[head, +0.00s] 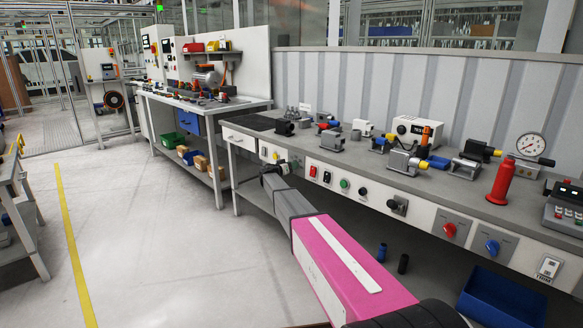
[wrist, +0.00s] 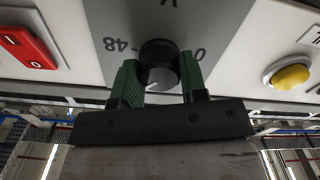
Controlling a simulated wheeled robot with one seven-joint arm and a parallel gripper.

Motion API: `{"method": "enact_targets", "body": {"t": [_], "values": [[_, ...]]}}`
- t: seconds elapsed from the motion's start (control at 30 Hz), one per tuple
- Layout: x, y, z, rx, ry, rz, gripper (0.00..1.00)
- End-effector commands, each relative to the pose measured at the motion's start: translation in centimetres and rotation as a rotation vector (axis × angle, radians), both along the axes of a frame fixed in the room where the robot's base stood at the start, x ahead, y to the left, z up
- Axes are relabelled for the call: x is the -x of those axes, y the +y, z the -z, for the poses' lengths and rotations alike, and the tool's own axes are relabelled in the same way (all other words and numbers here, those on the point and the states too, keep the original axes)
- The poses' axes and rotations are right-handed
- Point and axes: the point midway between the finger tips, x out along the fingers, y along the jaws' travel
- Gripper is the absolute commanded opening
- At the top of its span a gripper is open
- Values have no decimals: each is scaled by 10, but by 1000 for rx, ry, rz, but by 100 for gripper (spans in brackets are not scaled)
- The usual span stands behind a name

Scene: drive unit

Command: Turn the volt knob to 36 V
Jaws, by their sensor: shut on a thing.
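The volt knob (wrist: 157,52) is a black round knob with a grey face on a grey plate, seen upside down in the wrist view. The plate carries a "V", a "48" to the left and a "0" to the right. A short pale mark shows low on the knob's face. My gripper (wrist: 159,76) has its two green fingers on either side of the knob, shut on it. In the head view my gripper (head: 270,172) is at the bench's front panel, and my arm hides the knob.
In the wrist view a red rocker switch (wrist: 26,46) is left of the knob and a yellow button (wrist: 288,75) right. Along the bench panel sit a green button (head: 345,183), a red knob (head: 449,230) and a blue knob (head: 492,246).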

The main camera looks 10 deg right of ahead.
Motion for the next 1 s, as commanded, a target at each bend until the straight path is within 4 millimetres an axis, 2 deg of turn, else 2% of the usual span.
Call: {"method": "enact_targets", "body": {"t": [0.7, 0.73, 0.8, 1.0], "values": [[1, 0, 1, -47, -60, 1, 16], [1, 0, 1, -47, -60, 1, 46], [1, 0, 1, -46, -60, 1, 65], [1, 0, 1, -45, -60, 0, 65]]}}
